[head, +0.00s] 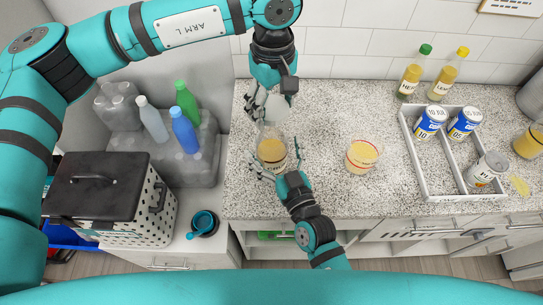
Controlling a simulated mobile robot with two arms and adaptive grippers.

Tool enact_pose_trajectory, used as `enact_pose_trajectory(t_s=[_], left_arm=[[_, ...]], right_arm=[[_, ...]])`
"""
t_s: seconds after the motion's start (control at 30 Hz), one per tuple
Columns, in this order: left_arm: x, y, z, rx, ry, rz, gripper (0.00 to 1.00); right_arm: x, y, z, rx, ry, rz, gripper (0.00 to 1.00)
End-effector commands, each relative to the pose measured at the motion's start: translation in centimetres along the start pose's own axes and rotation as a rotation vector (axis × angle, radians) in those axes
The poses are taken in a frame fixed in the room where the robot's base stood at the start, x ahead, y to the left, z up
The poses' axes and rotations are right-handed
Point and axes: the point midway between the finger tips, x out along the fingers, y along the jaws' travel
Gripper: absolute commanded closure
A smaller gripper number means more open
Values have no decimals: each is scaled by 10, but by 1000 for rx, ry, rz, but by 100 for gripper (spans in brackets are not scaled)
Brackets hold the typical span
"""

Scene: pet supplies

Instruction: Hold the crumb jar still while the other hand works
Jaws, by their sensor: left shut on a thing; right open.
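The crumb jar (272,150), a clear vessel with yellow-tan contents, stands on the speckled counter left of centre. My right gripper (277,165) is open at the near side of the jar, its spread fingers on either side of it. I cannot tell whether they touch it. My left gripper (266,106) is just beyond and above the jar, shut on a pale, rounded thing (281,108). The fingers partly hide that thing, and I cannot tell whether it touches the jar.
A clear cup with yellow contents (363,156) stands to the right. Farther right is a white divided tray (424,178) with several cans. Two yellow bottles (411,80) stand at the wall. A black-lidded bin (108,190) is at left. Counter between cup and tray is clear.

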Motion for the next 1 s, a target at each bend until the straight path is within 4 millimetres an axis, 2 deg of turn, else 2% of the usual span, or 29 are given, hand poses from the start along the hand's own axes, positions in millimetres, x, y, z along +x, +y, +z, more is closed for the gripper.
enact_pose_trajectory(t_s=[0.2, 0.5, 1.0], left_arm=[[0, 0, 0, 0, 0, 0, 55], [0, 0, 0, 0, 0, 0, 55], [0, 0, 0, 0, 0, 0, 55]], right_arm=[[16, 0, 0, 0, -1, -1, 0], [17, 0, 0, 0, -1, -1, 0], [17, 0, 0, 0, -1, -1, 64]])
